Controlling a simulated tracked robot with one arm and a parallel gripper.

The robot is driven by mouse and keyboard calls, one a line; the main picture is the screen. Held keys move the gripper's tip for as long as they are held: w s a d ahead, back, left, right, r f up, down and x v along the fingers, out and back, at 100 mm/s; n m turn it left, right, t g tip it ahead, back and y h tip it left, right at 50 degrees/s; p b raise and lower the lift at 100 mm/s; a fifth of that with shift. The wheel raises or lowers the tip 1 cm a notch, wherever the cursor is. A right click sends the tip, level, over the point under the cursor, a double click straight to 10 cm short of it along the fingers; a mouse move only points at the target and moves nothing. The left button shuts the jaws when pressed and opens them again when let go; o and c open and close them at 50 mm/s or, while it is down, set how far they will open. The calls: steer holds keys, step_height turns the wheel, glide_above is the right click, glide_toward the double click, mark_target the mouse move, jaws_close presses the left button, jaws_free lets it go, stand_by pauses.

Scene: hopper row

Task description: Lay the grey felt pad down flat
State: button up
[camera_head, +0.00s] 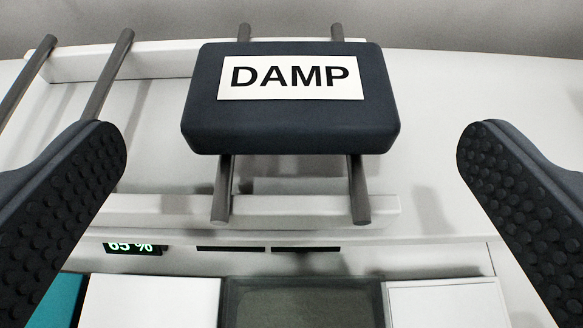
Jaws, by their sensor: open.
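My gripper (292,138) is open, with one dark studded finger at each side of the view and nothing between the pads touching them. A dark slate-coloured block (290,127) with rounded edges and a white label (290,77) reading DAMP rests across two grey rods, ahead of my gripper and between its fingers in the picture. Clear gaps show on both sides of it. I cannot make out a grey felt pad for certain; a dull grey-green surface (305,306) in a dark frame shows at the bottom, cut off by the picture edge.
The two rods (359,190) under the block lie on a white rail (300,212). Another pair of rods (108,72) at the left is bare. A small display (132,247) reads 65 %. White panels (150,302) and a teal one (62,300) line the bottom.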

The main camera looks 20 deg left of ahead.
steer(key=v, duration=0.6)
steer(key=shift+b, duration=0.45)
steer(key=shift+s, duration=0.1)
steer(key=s+d+r+m+t+h, duration=0.1)
steer(key=s+d+r, duration=0.4)
steer(key=d+r, duration=0.3)
steer(key=s+d+r+m+t+h, duration=0.1)
steer(key=s+d+r, duration=0.5)
steer(key=r, duration=0.8)
steer(key=d+m+h, duration=0.1)
steer(key=d, duration=0.2)
steer(key=shift+r+t+h, duration=0.3)
